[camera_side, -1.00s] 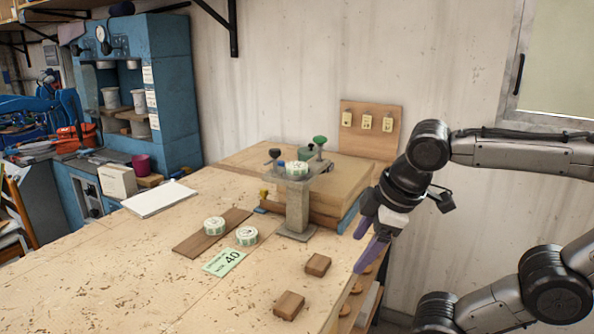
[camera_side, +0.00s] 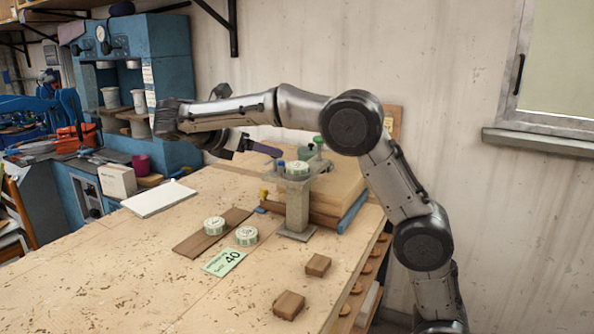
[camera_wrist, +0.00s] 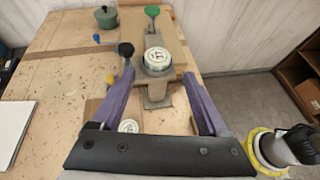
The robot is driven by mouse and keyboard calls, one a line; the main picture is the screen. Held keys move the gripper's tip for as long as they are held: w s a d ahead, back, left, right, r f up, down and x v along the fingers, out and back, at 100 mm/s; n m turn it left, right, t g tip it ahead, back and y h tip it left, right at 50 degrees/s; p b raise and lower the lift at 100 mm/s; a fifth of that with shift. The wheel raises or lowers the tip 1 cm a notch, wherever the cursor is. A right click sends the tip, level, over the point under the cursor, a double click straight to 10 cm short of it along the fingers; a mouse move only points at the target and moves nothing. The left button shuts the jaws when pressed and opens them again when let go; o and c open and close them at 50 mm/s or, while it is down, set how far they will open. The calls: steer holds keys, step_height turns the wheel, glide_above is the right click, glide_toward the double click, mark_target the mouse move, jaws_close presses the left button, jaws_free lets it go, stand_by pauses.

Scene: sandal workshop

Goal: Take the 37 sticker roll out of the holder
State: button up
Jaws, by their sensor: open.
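A white-and-green sticker roll (camera_side: 297,168) lies flat on top of the grey holder stand (camera_side: 297,208). The roll also shows in the wrist view (camera_wrist: 157,58), with the holder (camera_wrist: 156,88) under it; its number is too small to read. My gripper (camera_side: 278,153) is beside and slightly above the holder top, coming from the left in the side view. In the wrist view my gripper's purple fingers (camera_wrist: 158,74) are spread apart and empty, with the roll ahead between their tips. I cannot tell that they touch it.
Two more rolls (camera_side: 214,225) (camera_side: 246,235) sit on or beside a brown board (camera_side: 190,241). A green card reading 40 (camera_side: 225,262) lies in front. A green knob (camera_side: 318,140) and a dark knob (camera_wrist: 125,49) stand close to the roll. Wooden blocks (camera_side: 289,304) lie nearer.

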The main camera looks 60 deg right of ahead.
mark_target(298, 165)
steer(key=x, duration=0.4)
steer(key=f+x, duration=0.1)
steer(key=x, duration=0.8)
steer(key=shift+w+f, duration=0.2)
steer(key=shift+f, duration=0.2)
steer(key=c, duration=1)
steer(key=shift+r, duration=0.1)
steer(key=shift+c, duration=0.2)
